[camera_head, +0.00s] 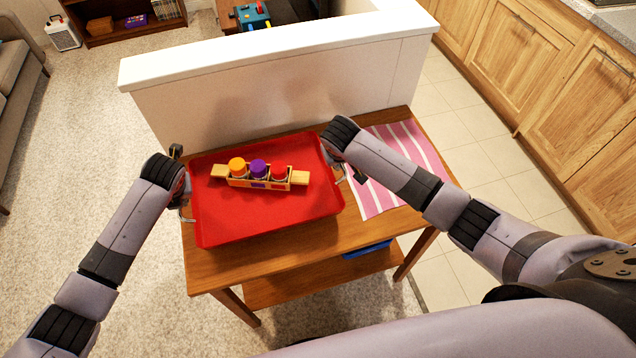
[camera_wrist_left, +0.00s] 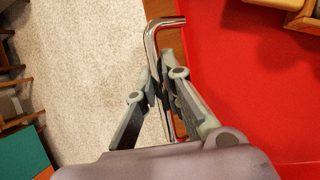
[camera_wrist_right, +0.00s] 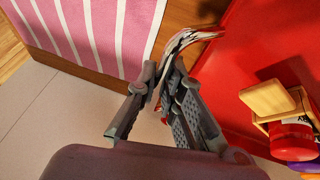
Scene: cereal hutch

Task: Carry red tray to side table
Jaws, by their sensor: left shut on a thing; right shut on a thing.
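The red tray (camera_head: 255,223) is over the wooden side table (camera_head: 318,242), in front of a low white wall. I cannot tell whether it rests on the top or is just above it. A wooden caddy (camera_head: 238,182) with orange, purple and red-capped jars sits in the tray. My left gripper (camera_head: 184,205) is at the tray's left side; the left wrist view shows it shut on a metal handle (camera_wrist_left: 152,45). My right gripper (camera_head: 338,168) is at the tray's right side; the right wrist view shows it shut on the other metal handle (camera_wrist_right: 190,38).
A pink striped cloth (camera_head: 378,195) lies on the table right of the tray. A blue item (camera_head: 368,248) is on the lower shelf. The low white wall (camera_head: 270,95) stands behind the table. Wooden cabinets (camera_head: 560,70) line the right; carpet is open on the left.

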